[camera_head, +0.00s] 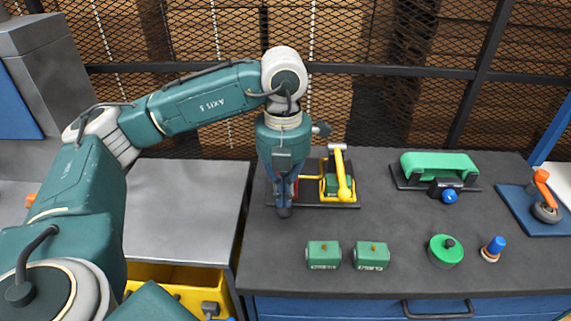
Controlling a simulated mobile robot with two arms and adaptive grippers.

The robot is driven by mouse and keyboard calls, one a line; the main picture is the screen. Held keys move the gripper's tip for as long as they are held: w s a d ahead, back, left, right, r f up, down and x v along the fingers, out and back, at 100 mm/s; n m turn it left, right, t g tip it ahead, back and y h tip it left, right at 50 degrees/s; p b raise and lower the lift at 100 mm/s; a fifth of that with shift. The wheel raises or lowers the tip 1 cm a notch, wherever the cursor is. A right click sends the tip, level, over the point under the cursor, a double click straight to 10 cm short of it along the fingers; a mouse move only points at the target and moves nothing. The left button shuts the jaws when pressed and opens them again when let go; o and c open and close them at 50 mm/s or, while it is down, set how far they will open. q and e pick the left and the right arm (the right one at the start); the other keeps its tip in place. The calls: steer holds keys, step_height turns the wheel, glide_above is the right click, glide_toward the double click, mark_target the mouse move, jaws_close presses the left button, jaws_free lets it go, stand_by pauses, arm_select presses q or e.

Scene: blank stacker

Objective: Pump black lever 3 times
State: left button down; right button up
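My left gripper (284,212) points straight down over the left part of a black-based fixture (322,205) on the dark worktop. Its fingers look close together, but the arm and the gripper body hide what lies between or behind them. I cannot make out a black lever for certain; it may be hidden behind the gripper. The fixture carries a yellow frame with a yellow upright arm (343,178) and a green block (331,184) just right of the gripper. A bit of red shows beside the gripper. My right gripper is not in view.
Two green blocks (323,255) (371,256) stand at the front. A round green part (445,251) and a blue-topped peg (493,249) sit to their right. A green device (438,168) and an orange-handled tool (543,195) stand farther right. A mesh fence (400,110) closes the back.

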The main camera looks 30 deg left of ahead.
arm_select(q)
step_height(320, 180, up, 9)
steer(key=p, duration=0.5)
steer(key=shift+f, duration=0.2)
